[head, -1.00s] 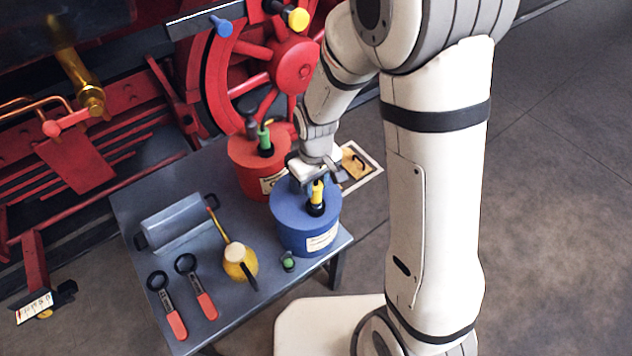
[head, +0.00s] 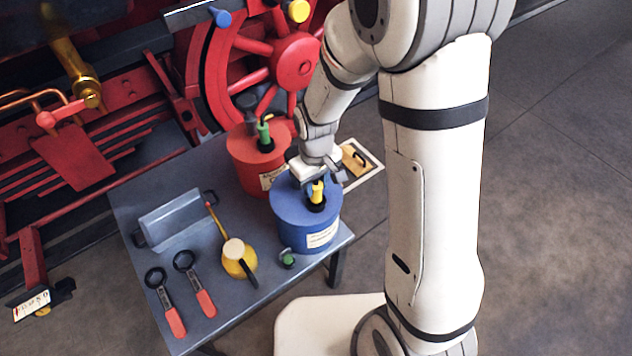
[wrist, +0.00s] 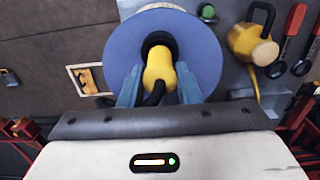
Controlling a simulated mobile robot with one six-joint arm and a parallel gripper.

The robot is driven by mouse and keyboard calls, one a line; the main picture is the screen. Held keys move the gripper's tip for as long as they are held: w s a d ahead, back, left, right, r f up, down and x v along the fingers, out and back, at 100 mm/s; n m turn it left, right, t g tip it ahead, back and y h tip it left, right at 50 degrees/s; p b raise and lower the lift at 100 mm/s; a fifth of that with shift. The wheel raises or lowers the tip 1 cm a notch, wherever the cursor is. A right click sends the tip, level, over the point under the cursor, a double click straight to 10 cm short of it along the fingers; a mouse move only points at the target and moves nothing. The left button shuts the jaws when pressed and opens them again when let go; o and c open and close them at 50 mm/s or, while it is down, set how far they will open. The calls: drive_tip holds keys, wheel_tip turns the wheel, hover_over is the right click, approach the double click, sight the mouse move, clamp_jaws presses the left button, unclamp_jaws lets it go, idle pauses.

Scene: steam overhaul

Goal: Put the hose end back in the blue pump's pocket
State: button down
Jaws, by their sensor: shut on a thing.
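The blue pump (head: 294,211) is a round blue drum with a pale label, standing at the table's near right corner. It also fills the top middle of the wrist view (wrist: 205,55). Its dark round pocket (head: 316,207) is on top. The yellow hose end (head: 317,190) stands over this pocket, its lower tip at or inside the dark ring; I cannot tell how deep. My gripper (wrist: 158,72) is shut on the hose end (wrist: 158,66), with one pale blue finger on each side. A black piece of hose bends down from it in the wrist view.
The red pump (head: 247,168) with a green hose end (head: 265,133) stands behind the blue one. A yellow oil can (head: 237,260), two red-handled wrenches (head: 203,300) and a small green-topped item (head: 287,259) share the grey table. A red locomotive wheel (head: 290,65) is behind.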

drive_tip(key=c, duration=1)
unclamp_jaws()
drive_tip(key=shift+o, duration=0.2)
drive_tip(key=shift+r, duration=0.1)
wheel_tip(320, 180, up, 8)
drive_tip(key=shift+f+p, duration=0.15)
drive_tip(key=shift+p, duration=0.2)
drive_tip(key=s+d+r+m+t+p, duration=0.2)
drive_tip(key=s+d+r+m, duration=0.4)
drive_tip(key=s+d+r, duration=0.6)
wheel_tip(320, 180, up, 3)
drive_tip(key=shift+s+d+r+m+t+p, duration=0.15)
drive_tip(key=shift+d+m+t+p, duration=0.15)
drive_tip(key=shift+d+m+p, duration=0.2)
drive_tip(key=shift+a, duration=0.1)
